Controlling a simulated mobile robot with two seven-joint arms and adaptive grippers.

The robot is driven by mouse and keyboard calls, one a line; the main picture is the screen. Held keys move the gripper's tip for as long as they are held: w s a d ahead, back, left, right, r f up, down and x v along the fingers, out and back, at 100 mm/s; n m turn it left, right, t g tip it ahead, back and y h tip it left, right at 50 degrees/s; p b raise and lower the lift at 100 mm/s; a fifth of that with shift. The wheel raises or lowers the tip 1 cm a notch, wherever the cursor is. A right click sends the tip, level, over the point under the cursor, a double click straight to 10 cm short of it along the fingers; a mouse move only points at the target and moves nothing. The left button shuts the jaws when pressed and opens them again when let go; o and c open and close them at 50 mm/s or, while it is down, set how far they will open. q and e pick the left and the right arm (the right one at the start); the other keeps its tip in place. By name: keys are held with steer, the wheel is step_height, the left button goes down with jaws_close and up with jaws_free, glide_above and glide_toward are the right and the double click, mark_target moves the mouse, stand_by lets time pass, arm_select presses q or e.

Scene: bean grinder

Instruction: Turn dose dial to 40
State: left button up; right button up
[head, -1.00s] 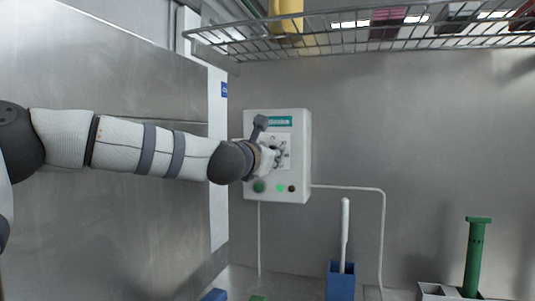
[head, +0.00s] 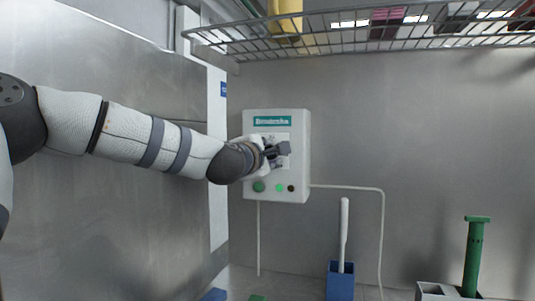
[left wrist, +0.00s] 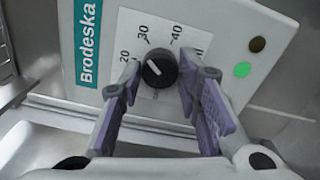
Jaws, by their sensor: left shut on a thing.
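The dose dial (left wrist: 158,70) is a round black knob with a white pointer line, on a white scale plate marked 20, 30 and 40. In the left wrist view the line points up-left, between 20 and 30. My left gripper (left wrist: 160,77) has its purple-padded fingers on either side of the dial and is shut on it. In the head view my left gripper (head: 274,152) is at the front of the white grinder control box (head: 299,122) and hides the dial. My right gripper is not in view.
A wire shelf (head: 350,36) hangs above. A blue holder (head: 340,281) with a white stick and a green tool (head: 474,255) stand at the lower right.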

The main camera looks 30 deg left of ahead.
mark_target(272, 111)
arm_select(q)
steer(key=m, duration=1.2)
steer(key=shift+a+r, duration=0.1)
steer(key=shift+r, duration=0.05)
stand_by(0.6)
steer(key=o, duration=0.9)
steer(key=shift+o, duration=1.2)
steer(key=r, duration=1)
steer(key=shift+s+d+r, duration=0.1)
steer(key=shift+s+d, duration=0.05)
steer(key=shift+d, duration=0.05)
steer(key=shift+w+a, duration=0.2)
